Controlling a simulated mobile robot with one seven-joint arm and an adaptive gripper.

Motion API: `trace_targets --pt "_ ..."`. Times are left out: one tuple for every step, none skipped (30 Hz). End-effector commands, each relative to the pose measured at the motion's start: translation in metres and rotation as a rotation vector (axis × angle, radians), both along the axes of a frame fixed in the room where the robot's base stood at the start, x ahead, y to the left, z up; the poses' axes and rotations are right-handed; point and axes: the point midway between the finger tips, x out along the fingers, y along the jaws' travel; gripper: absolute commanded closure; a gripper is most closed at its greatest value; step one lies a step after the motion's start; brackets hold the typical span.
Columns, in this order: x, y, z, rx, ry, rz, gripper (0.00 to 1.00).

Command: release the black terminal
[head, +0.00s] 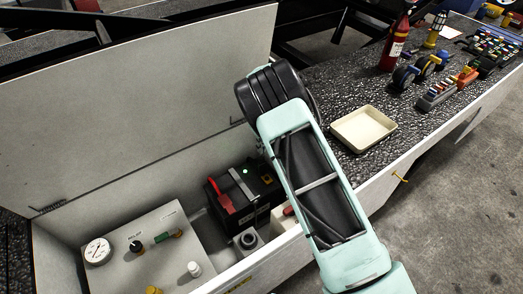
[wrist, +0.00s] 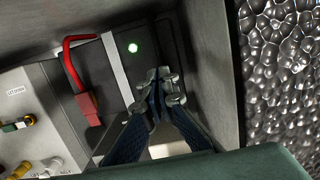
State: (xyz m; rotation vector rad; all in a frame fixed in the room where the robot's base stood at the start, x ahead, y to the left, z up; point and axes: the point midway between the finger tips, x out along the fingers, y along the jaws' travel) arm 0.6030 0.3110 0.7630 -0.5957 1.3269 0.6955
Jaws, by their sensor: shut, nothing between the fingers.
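The black battery box (head: 256,197) sits in the open compartment, with a lit green lamp on top. It also shows in the wrist view (wrist: 120,75). A red cable with a red clamp (wrist: 88,107) lies on its left side; it shows as a red piece (head: 221,196) in the head view. My gripper (wrist: 158,84) is shut and empty over the right part of the battery. I cannot make out the black terminal; the fingers cover that area. My arm hides the gripper in the head view.
The raised lid (head: 130,90) stands behind the compartment. A panel with a gauge (head: 98,251) and knobs is left of the battery. The compartment wall (wrist: 219,80) is close right of my gripper. A cream tray (head: 363,128) lies on the textured deck.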

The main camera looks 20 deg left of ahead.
Motion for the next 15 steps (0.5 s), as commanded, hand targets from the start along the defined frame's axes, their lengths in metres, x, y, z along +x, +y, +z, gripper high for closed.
trace_targets --pt "0.000 0.000 0.010 0.002 -0.004 0.001 1.00" --pt "-0.001 0.000 0.016 0.003 -0.004 0.002 1.00" --pt "-0.001 0.000 0.025 0.004 -0.006 0.002 1.00" --pt "-0.002 -0.001 0.031 0.005 -0.005 0.002 1.00" --pt "-0.003 -0.001 0.037 0.006 -0.006 0.002 1.00" --pt "-0.003 -0.002 0.046 0.007 -0.007 0.002 1.00" --pt "-0.003 -0.002 0.053 0.008 -0.008 0.003 1.00" --pt "-0.004 -0.003 0.059 0.008 -0.008 0.003 1.00" --pt "-0.005 -0.003 0.067 0.009 -0.008 0.003 1.00" --pt "-0.006 -0.003 0.073 0.009 -0.009 0.003 1.00" --pt "-0.006 -0.003 0.078 0.010 -0.010 0.003 1.00" --pt "-0.006 -0.003 0.085 0.012 -0.011 0.003 1.00" --pt "-0.007 -0.004 0.089 0.012 -0.010 0.004 1.00" --pt "-0.007 -0.004 0.093 0.011 -0.010 0.004 1.00" --pt "-0.008 -0.004 0.097 0.011 -0.010 0.005 1.00"
